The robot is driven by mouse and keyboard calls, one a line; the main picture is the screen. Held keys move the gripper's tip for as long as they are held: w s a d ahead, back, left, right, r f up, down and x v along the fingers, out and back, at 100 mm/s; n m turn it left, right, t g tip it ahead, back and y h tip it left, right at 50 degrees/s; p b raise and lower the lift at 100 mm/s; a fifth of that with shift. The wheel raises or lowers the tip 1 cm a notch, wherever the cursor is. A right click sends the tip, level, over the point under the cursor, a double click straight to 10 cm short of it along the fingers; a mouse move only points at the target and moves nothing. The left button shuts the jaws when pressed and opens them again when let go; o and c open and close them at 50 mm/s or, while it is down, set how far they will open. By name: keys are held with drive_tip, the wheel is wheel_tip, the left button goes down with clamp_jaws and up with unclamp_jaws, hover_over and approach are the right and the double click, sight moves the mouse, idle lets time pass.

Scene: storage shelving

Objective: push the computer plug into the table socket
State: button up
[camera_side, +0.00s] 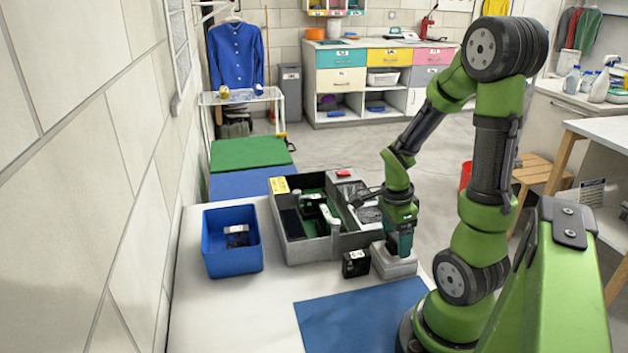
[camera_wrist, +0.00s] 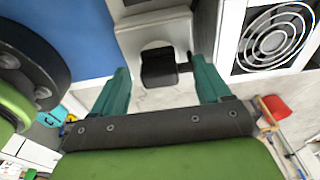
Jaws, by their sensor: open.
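My gripper (camera_side: 401,246) points down over a pale grey socket block (camera_side: 394,268) on the white table. In the wrist view, my gripper (camera_wrist: 164,77) is open, with one teal finger on each side. A black plug-like piece (camera_wrist: 159,68) shows between the fingers, against the pale block (camera_wrist: 152,28); the fingers look apart from it. Whether it sits in the socket or only on top cannot be told. In the side view the fingers hide this piece.
A grey open computer case (camera_side: 320,245) stands behind; its fan grille (camera_wrist: 277,36) is close by in the wrist view. A black box (camera_side: 355,264) stands just left of the block. A blue bin (camera_side: 232,262) is farther left. A blue mat (camera_side: 360,316) lies in front.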

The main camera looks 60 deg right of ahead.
wheel_tip(320, 180, up, 16)
drive_tip(key=w+a, duration=0.1)
drive_tip(key=shift+w+a, duration=0.2)
drive_tip(key=shift+r, duration=0.1)
drive_tip(key=w+a+r+n+t+y, duration=0.1)
drive_tip(key=w+a+n+t, duration=0.2)
drive_tip(key=a+n, duration=0.7)
drive_tip(key=w+a+r+n+t+y, duration=0.1)
drive_tip(key=a+n+t, duration=0.4)
drive_tip(key=a+n, duration=0.5)
drive_tip(key=w+n+y, duration=0.1)
drive_tip(key=w+n, duration=0.1)
drive_tip(key=n, duration=0.1)
drive_tip(key=shift+r, duration=0.2)
